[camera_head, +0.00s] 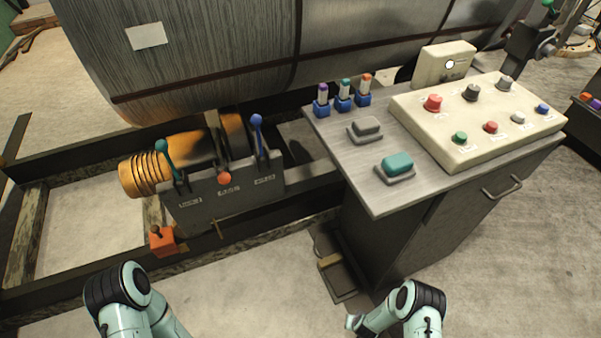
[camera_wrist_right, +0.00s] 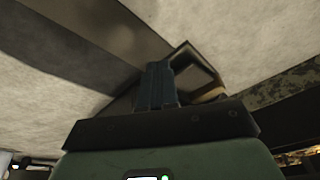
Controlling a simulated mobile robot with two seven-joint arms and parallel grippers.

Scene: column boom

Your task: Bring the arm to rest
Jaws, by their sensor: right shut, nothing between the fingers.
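My right gripper (camera_wrist_right: 156,82) shows in the right wrist view as dark fingers held together, with nothing between them. Behind the fingers is part of a dark floor frame with a tan piece, which appears to be the pedal (camera_wrist_right: 208,94); I cannot tell the gap. In the head view my right arm (camera_head: 405,308) is bent at the bottom edge, in front of the cabinet, and its fingers are not clear. My left arm (camera_head: 125,300) shows at the bottom left; its gripper is out of view.
The grey cabinet (camera_head: 320,125) carries a button panel (camera_head: 455,148), rocker switches and small bottle-like plugs. A foot pedal (camera_head: 330,263) lies on the floor beside it. Left stands a lever box (camera_head: 230,203) with teal and blue levers, before a large drum (camera_head: 200,50). Open floor lies between the arms.

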